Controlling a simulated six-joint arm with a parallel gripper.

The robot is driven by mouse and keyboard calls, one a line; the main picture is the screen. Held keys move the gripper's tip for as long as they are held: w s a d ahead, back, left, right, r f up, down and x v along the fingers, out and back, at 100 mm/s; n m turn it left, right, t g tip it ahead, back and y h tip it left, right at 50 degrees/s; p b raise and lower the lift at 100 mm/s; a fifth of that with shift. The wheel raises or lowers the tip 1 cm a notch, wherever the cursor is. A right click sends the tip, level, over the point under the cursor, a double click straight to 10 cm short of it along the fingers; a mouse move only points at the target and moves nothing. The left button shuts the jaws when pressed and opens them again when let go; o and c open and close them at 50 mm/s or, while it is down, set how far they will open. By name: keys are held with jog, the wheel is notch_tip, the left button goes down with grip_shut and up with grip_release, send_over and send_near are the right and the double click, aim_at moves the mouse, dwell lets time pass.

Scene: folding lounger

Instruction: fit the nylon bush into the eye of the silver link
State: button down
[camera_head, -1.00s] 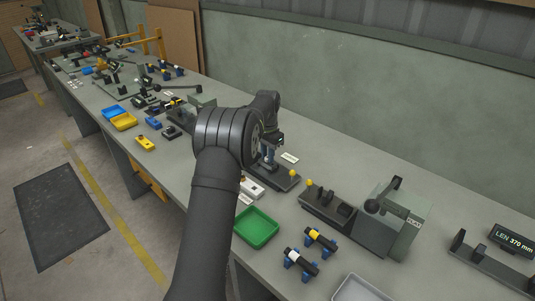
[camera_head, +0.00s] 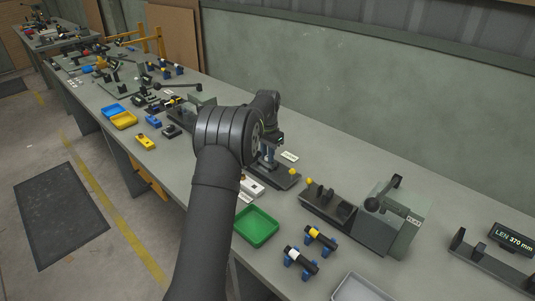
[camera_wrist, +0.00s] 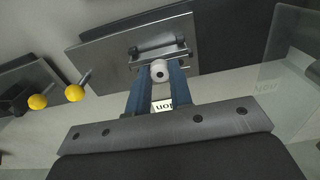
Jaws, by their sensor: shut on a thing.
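I cannot tell whether the bush touches the link. In the head view my gripper (camera_head: 268,156) is low over the dark fixture plate (camera_head: 284,180), and my arm hides part of the plate. The bush cannot be made out there.
Yellow-knobbed levers (camera_wrist: 75,92) stand left in the wrist view. The head view shows a green tray (camera_head: 256,238), a white block (camera_head: 252,187), a grey-green press (camera_head: 390,220) and blue stands holding black cylinders (camera_head: 301,261). A small card (camera_head: 290,156) lies behind the gripper.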

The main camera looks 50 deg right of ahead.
dwell(0.4)
jog(key=c, duration=1.2)
grip_release()
notch_tip(320, 180, up, 17)
jog(key=shift+r, duration=0.2)
notch_tip(320, 180, down, 18)
jog(key=shift+r, duration=0.25)
